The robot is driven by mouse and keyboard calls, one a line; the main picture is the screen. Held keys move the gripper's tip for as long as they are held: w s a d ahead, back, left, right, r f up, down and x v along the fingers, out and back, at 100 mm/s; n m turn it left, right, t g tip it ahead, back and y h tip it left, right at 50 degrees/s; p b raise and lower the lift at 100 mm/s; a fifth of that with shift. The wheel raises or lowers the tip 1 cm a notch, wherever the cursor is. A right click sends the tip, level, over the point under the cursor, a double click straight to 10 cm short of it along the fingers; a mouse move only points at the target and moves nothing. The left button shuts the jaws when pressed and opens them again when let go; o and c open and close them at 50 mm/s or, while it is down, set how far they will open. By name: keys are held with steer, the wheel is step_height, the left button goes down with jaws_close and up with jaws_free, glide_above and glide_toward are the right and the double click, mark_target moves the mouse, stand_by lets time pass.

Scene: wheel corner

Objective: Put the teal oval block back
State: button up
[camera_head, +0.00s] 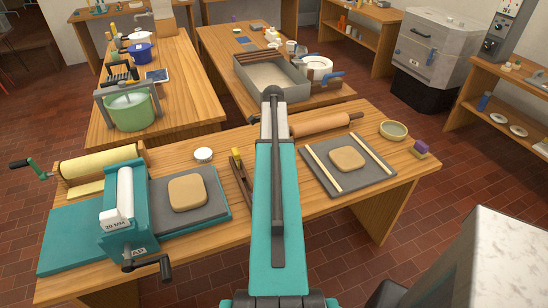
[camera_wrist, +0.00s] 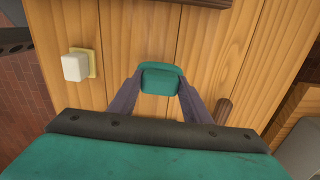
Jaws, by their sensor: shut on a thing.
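The teal oval block (camera_wrist: 161,70) is between the fingers of my gripper (camera_wrist: 160,87) in the wrist view. Both dark fingers close on its sides, and the gripper is shut on it. Bare wooden bench boards show behind the block; I cannot tell how far above the wood it is.
In the wrist view a white block on a yellow base (camera_wrist: 75,66) is left of the gripper, and a brown rod (camera_wrist: 223,110) is close on the right. In the head view a grey clay tray (camera_head: 296,92) and a rolling pin (camera_head: 320,124) are near my arm.

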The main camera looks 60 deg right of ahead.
steer(key=shift+f+p, duration=0.7)
steer(key=shift+f, duration=1.2)
steer(key=shift+f, duration=0.1)
steer(key=o, duration=1)
steer(key=shift+o, duration=0.2)
steer(key=shift+f, duration=0.15)
steer(key=shift+r+b, duration=0.75)
steer(key=shift+r, duration=0.5)
steer(key=shift+w+a+r+b, duration=0.15)
steer(key=shift+r+b, duration=0.25)
steer(key=shift+r, duration=0.3)
steer(key=shift+a+r+b, duration=0.1)
steer(key=shift+r+b, duration=1)
steer(key=shift+r, duration=3.95)
